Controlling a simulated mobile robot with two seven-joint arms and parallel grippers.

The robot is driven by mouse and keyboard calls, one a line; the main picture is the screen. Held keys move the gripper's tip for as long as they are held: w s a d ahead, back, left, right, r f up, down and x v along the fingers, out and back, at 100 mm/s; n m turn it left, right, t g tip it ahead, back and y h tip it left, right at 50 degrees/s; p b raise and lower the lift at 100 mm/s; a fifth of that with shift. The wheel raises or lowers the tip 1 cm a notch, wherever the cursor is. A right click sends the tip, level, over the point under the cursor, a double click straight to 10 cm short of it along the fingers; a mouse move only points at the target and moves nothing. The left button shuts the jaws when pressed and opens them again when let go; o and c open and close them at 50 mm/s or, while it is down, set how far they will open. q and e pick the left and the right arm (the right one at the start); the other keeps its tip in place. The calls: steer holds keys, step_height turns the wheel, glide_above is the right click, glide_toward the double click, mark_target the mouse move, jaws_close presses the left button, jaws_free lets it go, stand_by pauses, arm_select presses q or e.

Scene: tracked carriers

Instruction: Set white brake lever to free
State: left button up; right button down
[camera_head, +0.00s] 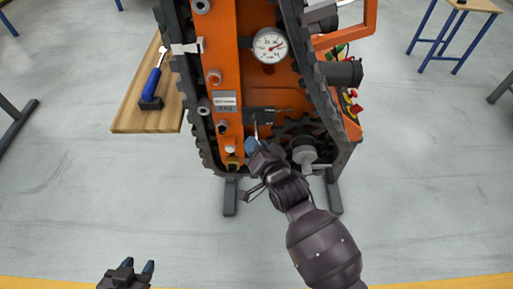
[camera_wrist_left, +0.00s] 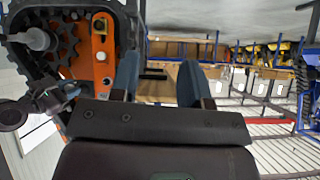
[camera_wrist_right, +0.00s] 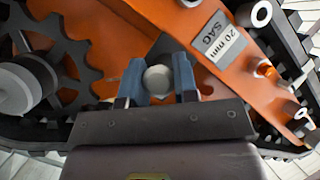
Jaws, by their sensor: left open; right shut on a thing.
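The orange tracked carrier (camera_head: 222,75) stands upright ahead of me, with black toothed track along both sides. A pale lever rod (camera_head: 256,131) hangs below a dark bracket (camera_head: 262,115) on its lower front. My right gripper (camera_head: 252,146) is at the rod's lower end. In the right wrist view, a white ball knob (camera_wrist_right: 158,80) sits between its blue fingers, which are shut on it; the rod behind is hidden. My left gripper (camera_head: 134,269) is open and empty, low at the left, well away from the carrier. Its spread fingers show in the left wrist view (camera_wrist_left: 158,80).
A round gauge (camera_head: 270,45) is above the bracket, and a sag plate (camera_head: 227,104) is to its left. A dark sprocket (camera_head: 297,128) and pale roller (camera_head: 303,152) lie close right of the lever. A blue-handled tool (camera_head: 152,88) rests on a wooden bench (camera_head: 140,118) at left.

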mark_target(256, 135)
step_height(256, 135, up, 4)
steer(key=m+g+h+p, duration=0.1)
steer(key=g+p, duration=0.2)
steer(key=p, duration=0.5)
steer(key=shift+s+r+g+p, duration=0.1)
steer(key=shift+r+g+p, duration=0.05)
steer(key=shift+g+p, duration=0.2)
steer(key=shift+r+m+g+p, duration=0.35)
steer(key=shift+g+p, duration=0.2)
steer(key=shift+p, duration=0.6)
steer(key=g+p, duration=0.1)
steer(key=p, duration=0.1)
steer(key=r+g+p, duration=0.1)
steer(key=p, duration=0.1)
steer(key=shift+w+r+m+h, duration=0.1)
steer(key=shift+w+m+h, duration=0.15)
steer(key=shift+m+h, duration=0.1)
arm_select(q)
step_height(256, 135, up, 17)
steer(key=w+t+p, duration=0.1)
steer(key=shift+a+t, duration=0.15)
steer(key=shift+t, duration=0.15)
arm_select(e)
steer(key=shift+w+r+g, duration=0.1)
steer(key=shift+g, duration=0.6)
